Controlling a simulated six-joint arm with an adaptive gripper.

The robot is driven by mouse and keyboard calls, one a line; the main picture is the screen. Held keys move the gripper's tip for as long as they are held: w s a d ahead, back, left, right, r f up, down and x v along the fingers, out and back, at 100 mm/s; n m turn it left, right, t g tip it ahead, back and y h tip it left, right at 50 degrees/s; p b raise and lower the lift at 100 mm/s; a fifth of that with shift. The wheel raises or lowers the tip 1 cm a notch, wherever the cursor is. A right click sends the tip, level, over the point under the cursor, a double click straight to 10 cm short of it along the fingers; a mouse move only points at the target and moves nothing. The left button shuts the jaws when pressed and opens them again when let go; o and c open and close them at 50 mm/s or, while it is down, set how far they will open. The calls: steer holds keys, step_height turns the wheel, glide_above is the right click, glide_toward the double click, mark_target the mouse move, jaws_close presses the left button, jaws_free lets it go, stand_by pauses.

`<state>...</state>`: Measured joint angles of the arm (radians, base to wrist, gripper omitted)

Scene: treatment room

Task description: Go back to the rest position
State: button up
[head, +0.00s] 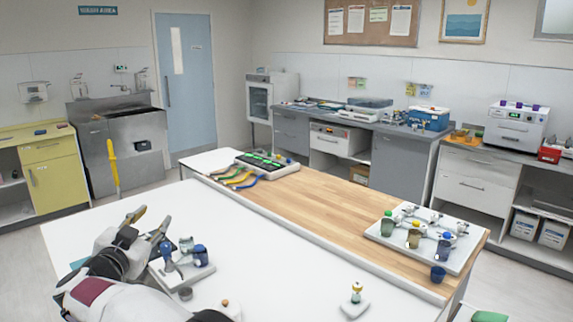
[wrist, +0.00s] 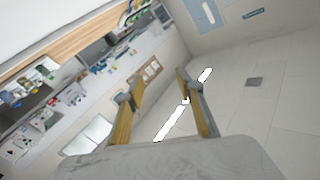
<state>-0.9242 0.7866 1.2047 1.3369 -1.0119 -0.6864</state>
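My gripper (head: 151,221) is at the lower left of the head view, raised over the left part of the white table (head: 290,262). Its two fingers are spread apart with nothing between them. In the wrist view my gripper (wrist: 159,82) also shows open and empty, with its yellow-padded fingers apart. That view is tilted and looks out across the room, with the ceiling lights in line with the fingers. Part of the table behind my arm is hidden in the head view.
Beside my gripper stands a small white tray (head: 186,268) with a blue-topped item (head: 200,254). A small white stand (head: 355,301) is at the front. A white board with cups (head: 377,240) is at the right. A board with coloured cables (head: 267,168) lies at the back. The table's middle is clear.

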steer(key=w+d+r+n+y, duration=0.1)
steer(key=d+r+n+y, duration=0.3)
steer(key=d+r, duration=0.65)
steer(key=s+d+r+n+g+y, duration=0.25)
steer(key=s+d, duration=0.35)
steer(key=d, duration=0.3)
steer(key=s+d+f+g+h, duration=0.1)
steer(key=s+d+f+g, duration=0.2)
steer(key=s+d+f, duration=0.4)
steer(key=s+d+f+m+g+h, duration=0.1)
steer(key=s+d+f+g+h, duration=0.1)
steer(key=s+d+f, duration=0.5)
steer(key=s+d+f+g+h, duration=0.2)
steer(key=s+d+f+g, duration=0.2)
steer(key=s+d, duration=1.1)
steer(key=s+f, duration=0.3)
steer(key=s, duration=0.5)
steer(key=shift+d, duration=0.25)
steer(key=shift+f+g+h, duration=0.1)
steer(key=shift+g+h, duration=0.15)
